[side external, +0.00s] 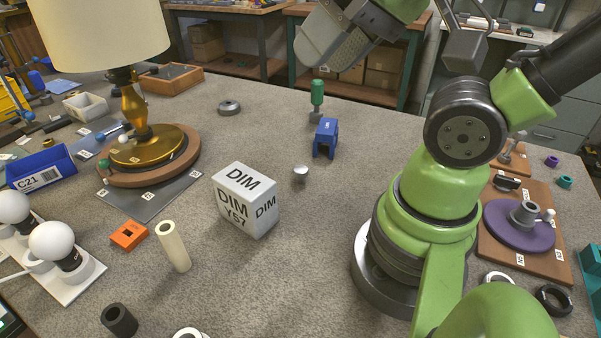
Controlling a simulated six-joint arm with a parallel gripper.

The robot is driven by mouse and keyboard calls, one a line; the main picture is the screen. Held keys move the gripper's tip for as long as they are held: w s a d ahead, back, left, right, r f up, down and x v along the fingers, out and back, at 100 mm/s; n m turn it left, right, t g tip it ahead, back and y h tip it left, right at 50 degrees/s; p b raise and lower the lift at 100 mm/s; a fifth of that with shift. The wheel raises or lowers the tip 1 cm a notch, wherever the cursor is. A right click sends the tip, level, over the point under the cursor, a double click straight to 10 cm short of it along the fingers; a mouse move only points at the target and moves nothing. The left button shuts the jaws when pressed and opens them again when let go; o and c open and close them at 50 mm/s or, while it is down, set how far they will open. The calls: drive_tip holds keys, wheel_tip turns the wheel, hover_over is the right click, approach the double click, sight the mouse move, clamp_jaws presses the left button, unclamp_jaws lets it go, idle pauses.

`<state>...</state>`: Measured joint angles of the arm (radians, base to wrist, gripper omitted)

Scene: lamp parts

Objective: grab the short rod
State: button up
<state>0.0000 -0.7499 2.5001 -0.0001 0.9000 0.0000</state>
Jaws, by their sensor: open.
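A short cream rod (173,247) with a round, ring-like top end stands on the grey table at front left, tilted slightly in the picture. It best fits the short rod. It stands clear of the orange block (129,235) to its left and the white DIM cube (246,201) to its right. My gripper (322,45) is partly in view at the top, above the far part of the table. It is open, far from the rod and not touching it. Its fingertips do not show clearly.
A small metal knob (300,172), a blue clamp-like block (325,138) and a green-handled piece (317,97) stand mid-table. A brass lamp (136,105) stands at left, white bulbs (53,244) at front left. A dark ring (119,320) lies near the front edge.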

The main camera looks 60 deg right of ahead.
drive_tip(key=o, duration=0.4)
drive_tip(key=n+g+h, duration=0.2)
drive_tip(key=n+g, duration=0.5)
drive_tip(key=n, duration=0.3)
hover_over(301, 169)
wheel_tip(301, 169, down, 25)
drive_tip(key=shift+r, duration=0.1)
drive_tip(key=shift+f, duration=3.1)
